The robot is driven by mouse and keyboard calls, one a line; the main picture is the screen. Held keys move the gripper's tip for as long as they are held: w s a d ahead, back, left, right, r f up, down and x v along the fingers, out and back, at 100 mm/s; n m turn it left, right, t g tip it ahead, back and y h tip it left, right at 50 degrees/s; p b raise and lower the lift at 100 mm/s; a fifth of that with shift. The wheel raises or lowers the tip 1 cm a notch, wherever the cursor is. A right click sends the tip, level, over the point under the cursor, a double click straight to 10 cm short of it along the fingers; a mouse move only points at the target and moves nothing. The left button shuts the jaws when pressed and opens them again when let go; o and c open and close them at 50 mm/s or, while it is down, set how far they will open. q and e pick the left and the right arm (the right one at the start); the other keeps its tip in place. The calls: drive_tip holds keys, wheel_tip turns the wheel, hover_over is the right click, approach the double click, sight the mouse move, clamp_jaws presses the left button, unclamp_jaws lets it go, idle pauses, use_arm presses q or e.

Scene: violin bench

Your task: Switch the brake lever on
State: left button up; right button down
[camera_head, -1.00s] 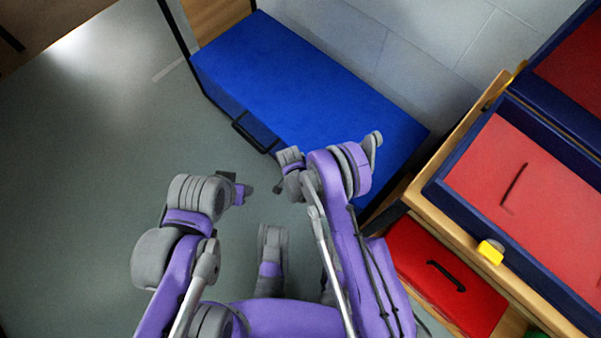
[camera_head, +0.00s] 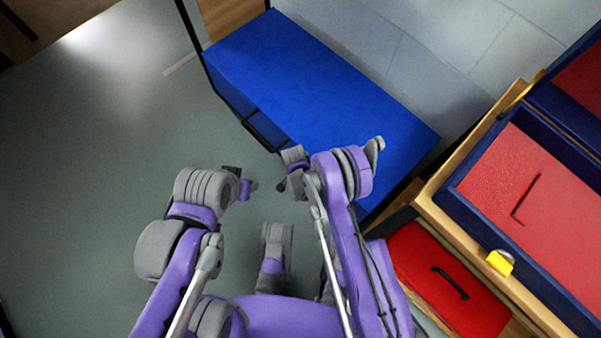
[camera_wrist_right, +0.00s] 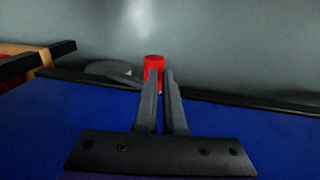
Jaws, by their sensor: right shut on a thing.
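In the right wrist view, a small red cylinder (camera_wrist_right: 154,64) shows at the tips of my right gripper (camera_wrist_right: 161,78). The two dark fingers are close together and shut on it; their tips cover its lower part. I cannot tell from the frames whether it belongs to the brake lever, and no lever shows clearly. In the head view my right gripper (camera_head: 284,186) is small and partly hidden by its wrist, beside the front edge of the blue chest. My left gripper (camera_head: 243,182) is over the grey floor, and its jaws are too small to read.
The blue chest (camera_head: 310,80) has a black handle (camera_head: 262,132) on its front. At right stands a wooden bench with a blue-rimmed red tray (camera_head: 535,190), a yellow piece (camera_head: 500,262) and a red box (camera_head: 445,275) below. The floor (camera_head: 100,200) at left is clear.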

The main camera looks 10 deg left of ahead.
drive_tip(key=shift+f, duration=0.1)
wheel_tip(320, 180, up, 11)
drive_tip(key=a+p, duration=0.1)
drive_tip(key=p, duration=0.2)
drive_tip(key=shift+w, duration=0.4)
drive_tip(key=shift+s+f, duration=0.1)
